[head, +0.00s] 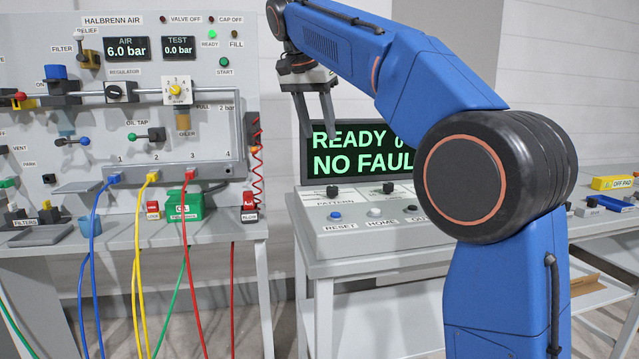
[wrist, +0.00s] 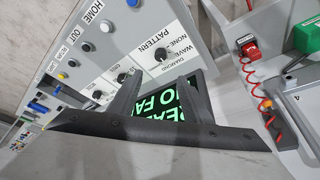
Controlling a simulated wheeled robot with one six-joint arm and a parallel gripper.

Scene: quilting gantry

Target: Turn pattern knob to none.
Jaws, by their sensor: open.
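The pattern knob (wrist: 162,54) is a small black knob on the grey control panel. In the wrist view it sits on a white plate marked PATTERN with NONE, WAVE and DIAMOND, and I cannot tell which label it points at. In the head view the pattern knob (head: 332,191) is at the panel's back left, below the green-lettered screen. My gripper (head: 318,135) hangs above it with its fingers down, in front of the screen. In the wrist view my gripper (wrist: 160,80) is open and empty, its fingertips near the knob and apart from it.
The screen (head: 350,150) reads READY and NO FAULT and stands close behind the panel. Another black knob (head: 388,187) is right of the pattern knob. RESET (head: 334,216) and HOME (head: 375,212) buttons are in front. An air bench (head: 190,242) with coloured hoses stands left.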

